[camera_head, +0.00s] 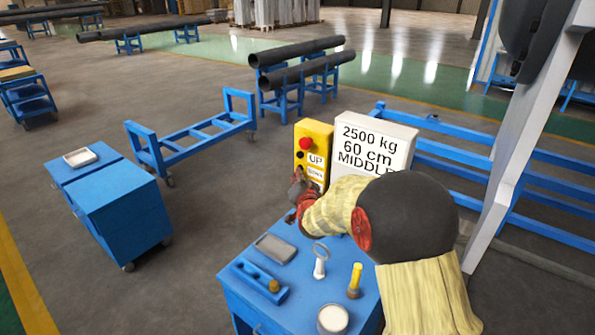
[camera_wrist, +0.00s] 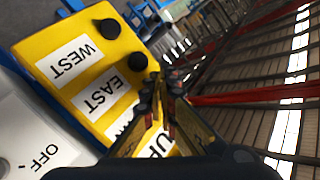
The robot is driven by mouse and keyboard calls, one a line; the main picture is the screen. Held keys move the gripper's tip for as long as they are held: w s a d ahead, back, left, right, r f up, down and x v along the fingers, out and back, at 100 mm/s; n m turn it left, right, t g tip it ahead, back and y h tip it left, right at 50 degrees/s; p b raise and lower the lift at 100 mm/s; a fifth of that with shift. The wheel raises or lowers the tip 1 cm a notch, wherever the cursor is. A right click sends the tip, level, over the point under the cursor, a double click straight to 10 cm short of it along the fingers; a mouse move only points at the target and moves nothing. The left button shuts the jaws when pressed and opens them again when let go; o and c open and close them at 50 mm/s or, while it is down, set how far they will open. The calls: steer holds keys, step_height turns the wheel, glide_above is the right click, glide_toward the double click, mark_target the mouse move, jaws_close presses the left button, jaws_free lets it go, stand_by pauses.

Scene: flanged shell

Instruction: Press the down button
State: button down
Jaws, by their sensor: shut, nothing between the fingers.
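A yellow control box (camera_head: 325,135) with a red button on top stands at the back of the blue cart. Its UP label (camera_head: 316,160) is readable, and a DOWN label (camera_head: 315,173) sits just below, partly legible. My gripper (camera_head: 299,180) is shut and empty at the lower left of the box face, close to the DOWN label. The down button itself is hidden or cannot be made out. In the wrist view, my fingertips (camera_wrist: 165,82) overlap a yellow panel (camera_wrist: 55,45) with WEST, EAST and partly covered UP labels. I cannot tell whether they touch it.
A white sign (camera_head: 375,140) reading "2500 kg 60 cm MIDDLE" stands right beside the box. The cart top (camera_head: 300,285) holds a grey tray (camera_head: 275,248), a magnifier-like tool (camera_head: 320,258), a yellow-handled tool (camera_head: 355,280) and a round container (camera_head: 332,319). Blue rails (camera_head: 455,165) lie behind.

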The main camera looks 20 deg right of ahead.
steer(key=shift+w+d+r, duration=0.2)
steer(key=shift+d+r, duration=0.2)
steer(key=shift+r, duration=0.1)
steer(key=shift+a, duration=0.1)
stand_by(0.3)
steer(key=shift+s+a+f+b, duration=0.1)
steer(key=shift+s+a+b, duration=0.25)
steer(key=shift+b, duration=0.15)
steer(key=shift+f, duration=0.1)
steer(key=s+a+b, duration=0.1)
steer(key=s+a, duration=0.2)
steer(key=a, duration=0.2)
steer(key=shift+s+f, duration=0.25)
steer(key=shift+s, duration=0.1)
steer(key=shift+a, duration=0.1)
